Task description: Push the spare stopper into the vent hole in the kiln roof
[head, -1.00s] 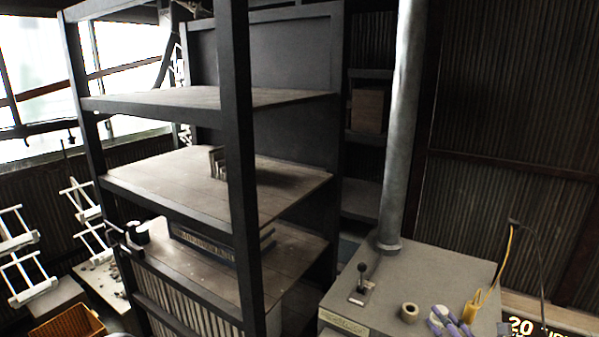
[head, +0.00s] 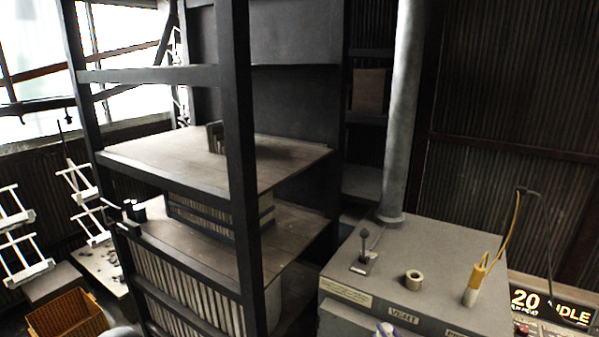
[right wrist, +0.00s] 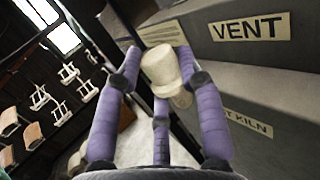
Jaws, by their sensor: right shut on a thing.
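The kiln's grey roof (head: 435,243) is at the lower right of the head view. A beige ring with a dark hole (head: 413,281) stands on it, above the VENT label (head: 403,315) on the front face. My right gripper (head: 387,330) barely shows at the bottom edge, in front of the kiln. In the right wrist view, its purple fingers (right wrist: 163,88) are shut on the cream stopper (right wrist: 160,65). The stopper has a wide head and a narrower part, and sits tilted beside the kiln's front face, apart from the hole. My left gripper is not seen.
A lever (head: 364,248), a pale probe with a yellow cable (head: 474,287) and a tall metal flue pipe (head: 404,120) stand on the roof. A dark shelf rack (head: 240,150) is to the left. A lit display (head: 550,305) is at right.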

